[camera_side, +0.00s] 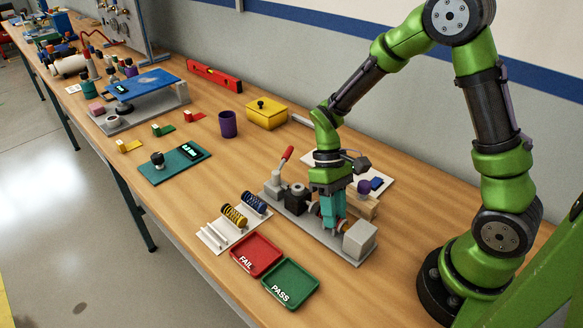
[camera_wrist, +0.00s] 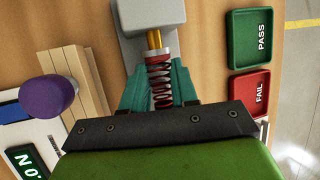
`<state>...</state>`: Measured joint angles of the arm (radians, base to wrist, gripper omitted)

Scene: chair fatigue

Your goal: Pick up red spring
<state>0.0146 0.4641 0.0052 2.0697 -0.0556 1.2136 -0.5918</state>
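The red spring (camera_wrist: 159,76) is in the test fixture (camera_side: 357,241), in line with a brass-coloured rod (camera_wrist: 154,40) and a grey block. My gripper (camera_wrist: 160,85) is down at the spring, with one teal finger on each side of it. In the side view my gripper (camera_side: 333,218) points down into the fixture and hides most of the spring. The fingers are very close to the coils, but I cannot tell whether they press on them.
A white rack (camera_side: 215,236) holds a yellow spring (camera_side: 234,216) and a blue spring (camera_side: 254,203). A red FAIL tray (camera_side: 266,248) and a green PASS tray (camera_side: 300,279) lie at the front edge. A purple knob (camera_wrist: 47,97) and wooden block (camera_wrist: 88,82) stand close to my gripper.

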